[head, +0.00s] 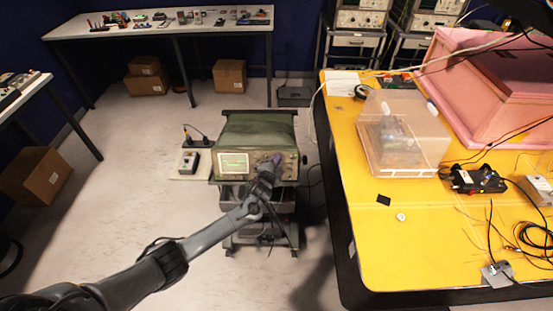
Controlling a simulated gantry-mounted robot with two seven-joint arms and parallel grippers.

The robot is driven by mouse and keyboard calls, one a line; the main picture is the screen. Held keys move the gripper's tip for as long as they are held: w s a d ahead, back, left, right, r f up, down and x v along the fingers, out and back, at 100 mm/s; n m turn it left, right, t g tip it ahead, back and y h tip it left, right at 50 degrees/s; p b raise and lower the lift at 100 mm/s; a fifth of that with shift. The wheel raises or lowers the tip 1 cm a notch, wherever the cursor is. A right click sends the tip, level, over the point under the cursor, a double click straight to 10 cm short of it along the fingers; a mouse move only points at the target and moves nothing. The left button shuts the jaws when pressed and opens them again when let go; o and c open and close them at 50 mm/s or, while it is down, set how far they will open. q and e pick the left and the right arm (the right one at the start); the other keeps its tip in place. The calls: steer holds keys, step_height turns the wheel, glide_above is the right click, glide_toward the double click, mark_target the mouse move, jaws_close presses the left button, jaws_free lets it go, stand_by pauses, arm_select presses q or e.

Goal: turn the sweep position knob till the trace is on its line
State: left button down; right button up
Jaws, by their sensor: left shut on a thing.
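The oscilloscope (257,130) has a green cover and a beige front panel, and stands on a cart in the middle of the head view. Its lit pale screen (234,163) is at the left of the panel; the trace and its line are too small to make out. My left gripper (271,163) reaches in from the lower left and is at the panel's controls, right of the screen. It is shut on a control there, seemingly the sweep position knob, which the gripper hides. Other small knobs (291,160) show to the right. My right gripper is not in view.
A yellow table (375,240) with a clear plastic box (405,130) and cables stands close on the right. Open floor lies to the left.

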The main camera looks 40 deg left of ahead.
arm_select(q)
steer(key=shift+m, duration=0.4)
steer(key=c, duration=1.1)
jaws_free()
steer(key=p+v, duration=0.2)
steer(key=v, duration=0.9)
steer(key=shift+w+a+r+p, duration=0.1)
steer(key=shift+p, duration=0.25)
